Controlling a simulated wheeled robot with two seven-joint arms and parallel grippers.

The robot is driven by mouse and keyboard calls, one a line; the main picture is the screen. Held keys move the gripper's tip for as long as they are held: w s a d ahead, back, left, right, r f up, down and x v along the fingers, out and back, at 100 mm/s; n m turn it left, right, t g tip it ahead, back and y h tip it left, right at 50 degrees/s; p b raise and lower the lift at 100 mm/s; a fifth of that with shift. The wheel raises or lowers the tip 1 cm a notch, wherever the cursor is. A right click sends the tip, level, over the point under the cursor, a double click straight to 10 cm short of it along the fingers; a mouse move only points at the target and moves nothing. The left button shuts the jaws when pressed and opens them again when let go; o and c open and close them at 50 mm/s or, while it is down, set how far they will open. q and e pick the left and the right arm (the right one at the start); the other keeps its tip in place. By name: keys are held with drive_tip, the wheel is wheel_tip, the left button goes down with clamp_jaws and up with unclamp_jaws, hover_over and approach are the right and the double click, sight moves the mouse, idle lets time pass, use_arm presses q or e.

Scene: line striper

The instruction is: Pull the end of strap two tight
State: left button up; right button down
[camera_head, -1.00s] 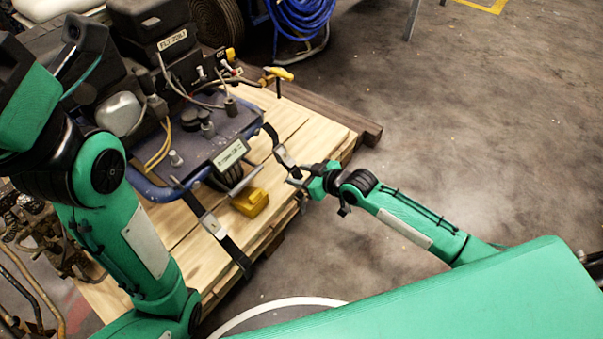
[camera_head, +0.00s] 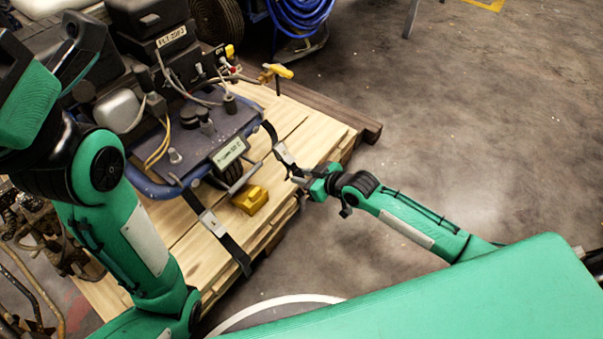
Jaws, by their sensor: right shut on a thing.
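The line striper (camera_head: 215,135) stands on a wooden pallet (camera_head: 180,235). One black strap (camera_head: 269,131) with a metal buckle (camera_head: 283,154) runs from the machine toward the pallet's right edge. A second black strap (camera_head: 236,253) with a buckle (camera_head: 212,223) runs over the pallet's front edge. I cannot tell which one is strap two. My right gripper (camera_head: 300,181) is at the pallet's right edge, just below the first buckle, shut on the end of that strap; the held end is small and mostly hidden. My left arm (camera_head: 125,215) fills the left side; its gripper jaws are not visible.
A yellow block (camera_head: 250,199) sits on the pallet between the two straps. A yellow-handled lever (camera_head: 277,72) stands out at the machine's right. A blue hose coil (camera_head: 300,15) lies behind. The concrete floor to the right is clear.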

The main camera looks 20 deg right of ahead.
wheel_tip(320, 180, down, 6)
drive_tip(key=s+d+b, duration=0.1)
drive_tip(key=s+b, duration=0.1)
drive_tip(key=shift+s+d+r, duration=0.15)
drive_tip(key=shift+s+d, duration=0.05)
drive_tip(key=shift+d, duration=0.2)
drive_tip(key=c, duration=1.2)
unclamp_jaws()
drive_tip(key=shift+o, duration=0.5)
drive_tip(key=shift+r, duration=0.1)
drive_tip(key=shift+o, duration=0.4)
drive_tip(key=shift+o, duration=1.1)
drive_tip(key=shift+r, duration=0.1)
drive_tip(key=p+v, duration=0.5)
drive_tip(key=v, duration=0.2)
drive_tip(key=shift+p, duration=0.4)
